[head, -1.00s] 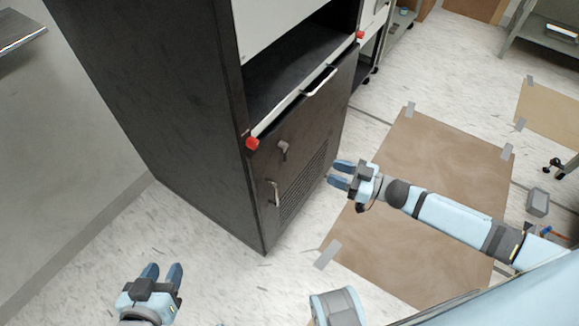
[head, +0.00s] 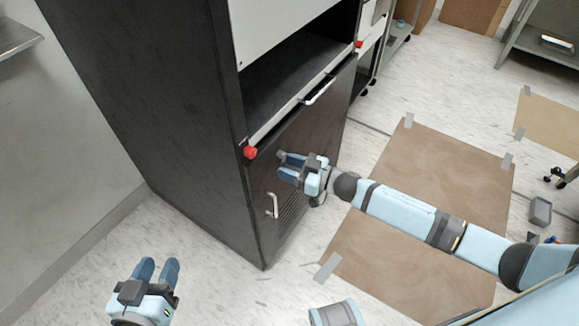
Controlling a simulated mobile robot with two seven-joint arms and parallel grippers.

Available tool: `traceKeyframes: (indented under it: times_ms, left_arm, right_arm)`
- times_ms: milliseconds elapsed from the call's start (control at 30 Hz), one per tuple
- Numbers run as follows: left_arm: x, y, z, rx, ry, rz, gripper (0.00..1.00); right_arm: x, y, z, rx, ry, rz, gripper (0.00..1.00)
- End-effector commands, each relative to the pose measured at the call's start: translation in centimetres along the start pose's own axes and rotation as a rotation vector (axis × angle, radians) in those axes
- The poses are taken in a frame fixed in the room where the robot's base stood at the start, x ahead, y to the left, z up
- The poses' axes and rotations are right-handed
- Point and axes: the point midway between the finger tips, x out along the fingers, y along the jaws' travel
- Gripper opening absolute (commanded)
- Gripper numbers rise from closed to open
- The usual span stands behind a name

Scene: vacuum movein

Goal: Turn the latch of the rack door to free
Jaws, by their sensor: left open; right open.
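The black rack (head: 150,100) stands at the left centre. Its lower door (head: 262,190) appears closed and has a metal side handle (head: 271,205). The latch (head: 281,155) sits on the door's upper part, and only a small grey bit of it shows behind my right fingertips. My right gripper (head: 283,165) is open at the latch; I cannot tell whether it touches it or whether the latch lies between the fingers. My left gripper (head: 158,270) is open and empty, low at the left, apart from the rack and above the floor.
Red knobs (head: 250,152) mark the corners of the open shelf bay above the door. A pale bar handle (head: 320,90) sticks out at the bay's front edge. A taped brown sheet (head: 420,180) covers the floor at the right. A grey wall (head: 60,170) stands left of the rack.

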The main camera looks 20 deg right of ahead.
Motion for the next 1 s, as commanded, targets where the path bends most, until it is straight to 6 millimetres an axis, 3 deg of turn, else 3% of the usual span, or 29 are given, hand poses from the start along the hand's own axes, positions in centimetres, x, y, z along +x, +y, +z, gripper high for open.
traceKeyframes:
  times_ms: [133, 300, 700, 900, 1000]
  left_arm:
    - [0.1, 0.0, -0.2, 0.001, 0.003, 0.001, 0.43]
    - [0.2, 0.0, -0.2, 0.002, 0.003, 0.001, 0.43]
    - [0.0, -0.2, 0.3, 0.007, -0.039, -0.008, 0.43]
    - [-1.2, -1.4, 3.6, 0.004, -0.182, -0.054, 0.43]
    - [-1.7, -1.8, 4.3, 0.013, -0.233, -0.069, 0.43]
  right_arm:
    - [0.0, 0.0, 0.0, 0.000, 0.000, 0.000, 0.39]
    - [0.0, 0.0, 0.0, 0.000, 0.000, 0.000, 0.00]
    - [-0.1, 0.2, -0.2, -0.045, -0.010, 0.001, 0.00]
    - [-0.2, 0.7, -0.5, -0.158, -0.033, 0.001, 0.00]
    - [-0.2, 1.0, -0.7, -0.239, -0.050, 0.001, 0.00]
